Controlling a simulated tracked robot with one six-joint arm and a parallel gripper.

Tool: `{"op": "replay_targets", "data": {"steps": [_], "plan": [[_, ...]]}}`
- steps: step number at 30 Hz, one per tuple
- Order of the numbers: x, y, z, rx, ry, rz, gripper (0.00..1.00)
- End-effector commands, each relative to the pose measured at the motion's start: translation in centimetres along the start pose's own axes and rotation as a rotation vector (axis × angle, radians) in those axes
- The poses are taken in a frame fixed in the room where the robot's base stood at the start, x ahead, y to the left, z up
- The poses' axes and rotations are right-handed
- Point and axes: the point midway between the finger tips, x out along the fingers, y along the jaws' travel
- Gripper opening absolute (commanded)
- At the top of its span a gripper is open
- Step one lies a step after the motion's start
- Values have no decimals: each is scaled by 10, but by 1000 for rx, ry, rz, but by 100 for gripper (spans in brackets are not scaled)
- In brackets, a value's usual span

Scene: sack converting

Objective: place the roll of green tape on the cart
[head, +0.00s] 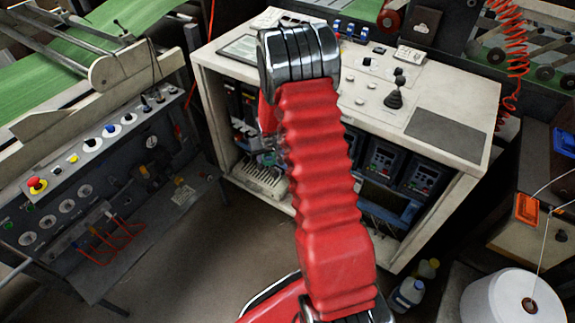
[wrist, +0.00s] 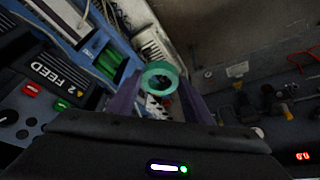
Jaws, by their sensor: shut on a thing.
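The roll of green tape (wrist: 160,67) shows in the wrist view as a teal-green ring, upper middle, between the two dark purplish fingers of my gripper (wrist: 161,79). The gripper is shut on it, and the roll's open centre faces the camera. I cannot pick out a cart with certainty in either view.
A pale control console (head: 448,95) with open shelves of drives stands behind my arm. A dark machine panel (head: 95,150) with knobs is at left. A white thread cone (head: 500,300) and bottles (head: 408,293) are at lower right. Bare floor (head: 190,275) shows lower left of centre.

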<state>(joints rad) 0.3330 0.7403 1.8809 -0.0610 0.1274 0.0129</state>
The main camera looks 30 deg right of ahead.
Motion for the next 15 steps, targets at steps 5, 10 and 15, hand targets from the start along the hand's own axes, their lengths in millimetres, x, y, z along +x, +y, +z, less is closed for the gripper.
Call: {"op": "replay_targets", "data": {"steps": [5, 10, 15], "plan": [[-49, -45, -11, -57, 7, -28, 24], [-93, -84, -11, -109, 8, -53, 24], [-137, -120, -6, -161, 8, -80, 24]]}}
